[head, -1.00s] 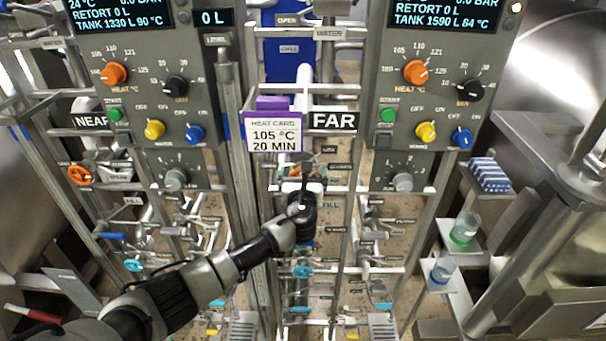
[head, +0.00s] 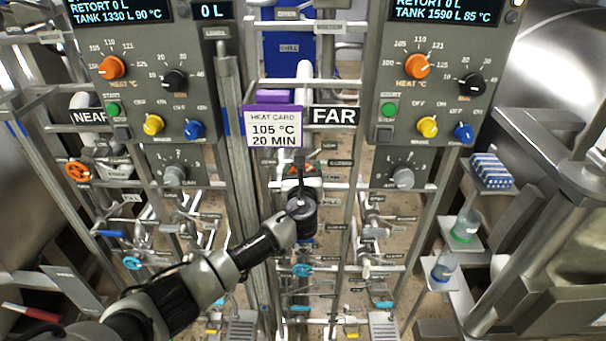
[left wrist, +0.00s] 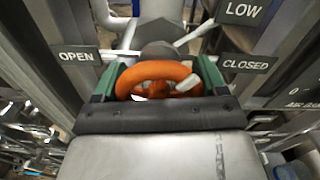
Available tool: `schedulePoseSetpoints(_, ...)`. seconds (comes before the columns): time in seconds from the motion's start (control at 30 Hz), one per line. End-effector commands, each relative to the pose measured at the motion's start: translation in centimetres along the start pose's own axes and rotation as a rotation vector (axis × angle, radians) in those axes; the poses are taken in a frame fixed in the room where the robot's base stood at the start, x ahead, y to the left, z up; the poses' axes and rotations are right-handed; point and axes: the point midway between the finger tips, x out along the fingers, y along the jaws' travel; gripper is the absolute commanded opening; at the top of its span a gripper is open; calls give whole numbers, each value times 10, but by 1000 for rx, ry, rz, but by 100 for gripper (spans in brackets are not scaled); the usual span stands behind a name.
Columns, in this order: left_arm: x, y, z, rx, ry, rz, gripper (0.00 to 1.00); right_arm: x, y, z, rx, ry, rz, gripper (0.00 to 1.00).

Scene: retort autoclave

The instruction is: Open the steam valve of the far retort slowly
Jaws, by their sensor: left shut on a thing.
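The far retort's steam valve has an orange handwheel (left wrist: 158,72), seen close up in the left wrist view. My left gripper (left wrist: 155,85) is shut on this wheel, with one green-lined finger at each side of the rim. A pale spoke or mark shows at the wheel's right side. An OPEN sign (left wrist: 77,57) is to the left of the wheel and a CLOSED sign (left wrist: 245,64) to the right. In the head view, my left gripper (head: 301,172) is below the FAR sign (head: 334,116) and hides most of the wheel. My right gripper is not in view.
A heat card (head: 273,128) reads 105 °C, 20 MIN. The far control panel (head: 432,90) is at right, the near panel (head: 140,85) at left. Another orange wheel (head: 77,171) is on the near side. Pipes and posts crowd the gripper.

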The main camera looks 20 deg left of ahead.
Motion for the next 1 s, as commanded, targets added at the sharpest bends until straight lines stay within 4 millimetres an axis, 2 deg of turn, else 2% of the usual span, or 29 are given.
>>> schedulePoseSetpoints(0.2,0,-1,-4,-194,0,0,48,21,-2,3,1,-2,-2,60)
schedulePoseSetpoints(1.0,0,-4,-2,-956,1,0,48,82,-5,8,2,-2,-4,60)
